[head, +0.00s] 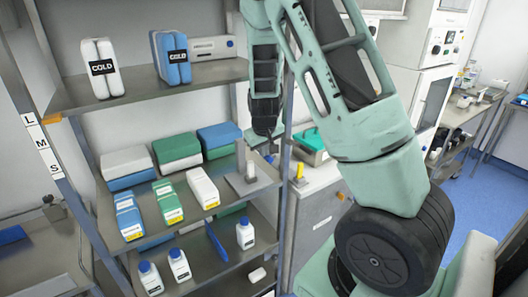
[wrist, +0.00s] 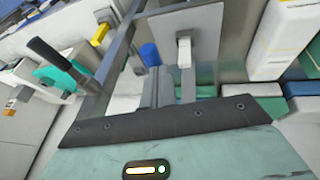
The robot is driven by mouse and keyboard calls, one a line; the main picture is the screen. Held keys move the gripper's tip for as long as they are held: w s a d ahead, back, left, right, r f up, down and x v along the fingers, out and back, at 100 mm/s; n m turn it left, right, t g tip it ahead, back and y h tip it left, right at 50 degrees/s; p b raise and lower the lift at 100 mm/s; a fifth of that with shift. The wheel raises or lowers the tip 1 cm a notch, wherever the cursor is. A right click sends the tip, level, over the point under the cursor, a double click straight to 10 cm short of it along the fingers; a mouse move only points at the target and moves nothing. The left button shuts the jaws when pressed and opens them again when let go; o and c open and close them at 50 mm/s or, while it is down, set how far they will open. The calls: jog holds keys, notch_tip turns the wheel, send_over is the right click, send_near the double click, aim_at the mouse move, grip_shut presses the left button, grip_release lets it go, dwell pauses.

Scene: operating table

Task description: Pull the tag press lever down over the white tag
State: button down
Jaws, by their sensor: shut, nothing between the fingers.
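A grey plate (head: 262,184) with a small white block (head: 250,172) and a thin upright grey piece (head: 240,157) sits at the right end of the middle shelf; it looks like the tag press. In the wrist view the plate (wrist: 207,20) and the white block (wrist: 184,53) show just beyond the fingers. I cannot tell clearly which part is the lever and which the tag. My gripper (head: 268,133) is shut and empty, just above the plate; its fingers also show in the wrist view (wrist: 174,78). I cannot tell whether it touches anything.
A shelf post (head: 287,150) stands just right of the plate. A teal box (head: 312,141) and a yellow piece (head: 300,171) are on the counter beyond it.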

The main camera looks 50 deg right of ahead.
notch_tip(320, 180, down, 6)
jog(key=t+h+b, duration=0.1)
jog(key=t+b, duration=0.4)
jog(key=b, duration=1.3)
jog(key=shift+f+m+h+b, duration=0.25)
jog(key=shift+m+h+b, duration=0.05)
jog(key=shift+b, duration=0.05)
jog(key=shift+s+r, duration=0.1)
jog(key=shift+r, duration=0.05)
jog(key=shift+r+p, duration=0.7)
jog(key=shift+p, duration=0.1)
